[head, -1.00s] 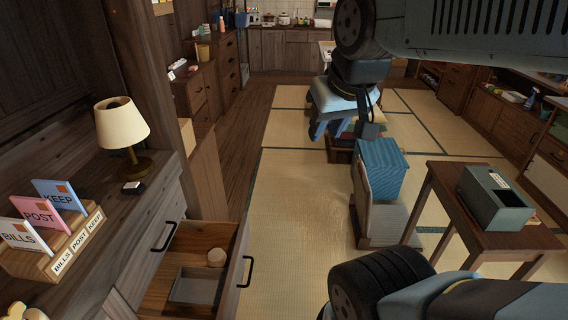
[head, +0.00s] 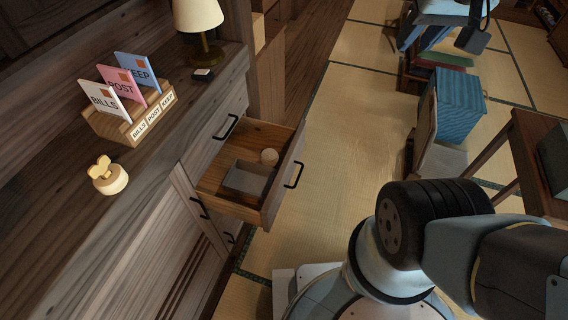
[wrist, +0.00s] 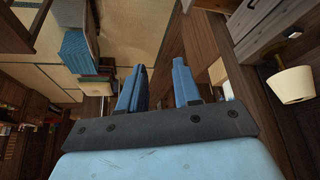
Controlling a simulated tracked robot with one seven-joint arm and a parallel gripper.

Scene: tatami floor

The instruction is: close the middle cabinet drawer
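An open wooden drawer (head: 285,190) sticks out of the cabinet (head: 218,150) left of centre in the head view.
The cabinet top carries a lamp (head: 198,18), a letter holder (head: 115,128) and a wooden knob-like object (head: 108,178). A blue box (head: 460,102) stands on the right, near a dark table (head: 530,160). Tatami in front of the drawer is clear.

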